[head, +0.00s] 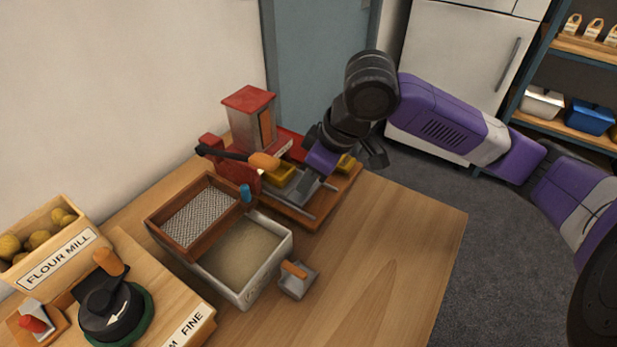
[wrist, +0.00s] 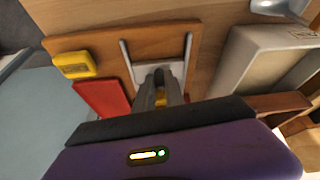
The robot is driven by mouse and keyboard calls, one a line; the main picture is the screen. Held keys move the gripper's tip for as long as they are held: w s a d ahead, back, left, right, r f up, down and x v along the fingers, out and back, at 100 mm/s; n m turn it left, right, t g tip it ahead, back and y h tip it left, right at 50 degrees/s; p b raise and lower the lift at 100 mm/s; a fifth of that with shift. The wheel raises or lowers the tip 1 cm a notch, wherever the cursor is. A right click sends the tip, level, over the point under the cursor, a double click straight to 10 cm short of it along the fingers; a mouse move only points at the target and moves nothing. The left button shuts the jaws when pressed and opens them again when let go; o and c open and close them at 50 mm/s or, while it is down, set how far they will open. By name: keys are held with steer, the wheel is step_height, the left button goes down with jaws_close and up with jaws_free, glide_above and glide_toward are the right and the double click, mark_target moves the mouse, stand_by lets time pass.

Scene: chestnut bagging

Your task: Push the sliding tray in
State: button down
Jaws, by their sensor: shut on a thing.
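The sliding tray (head: 307,188) is a small grey metal piece between two rails on the wooden base of the red press in the head view. In the wrist view the grey tray (wrist: 145,73) sits between the two rails, on the orange-brown base board (wrist: 95,42). My gripper (wrist: 160,80) is shut on the tray, with its fingers close together over it. In the head view my purple gripper body is above the base and hides the fingertips. A bit of yellow shows between the fingers; what it belongs to is unclear.
The red press (head: 250,115) stands behind the tray. A yellow block (head: 347,164) lies at the base's right end. A wooden-framed sieve (head: 165,232) and a pale box (head: 238,298) stand in front, with a small scoop (head: 298,280). The table's right side (head: 400,230) is clear.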

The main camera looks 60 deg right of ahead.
mark_target(287, 172)
stand_by(0.9)
steer(key=shift+w+a+r+p, duration=0.1)
steer(key=shift+w+p, duration=0.3)
steer(key=shift+w, duration=2.05)
steer(key=c, duration=1.4)
jaws_free()
steer(key=v, duration=0.7)
steer(key=shift+r+p, duration=0.3)
steer(key=shift+r, duration=0.05)
steer(key=shift+s, duration=0.15)
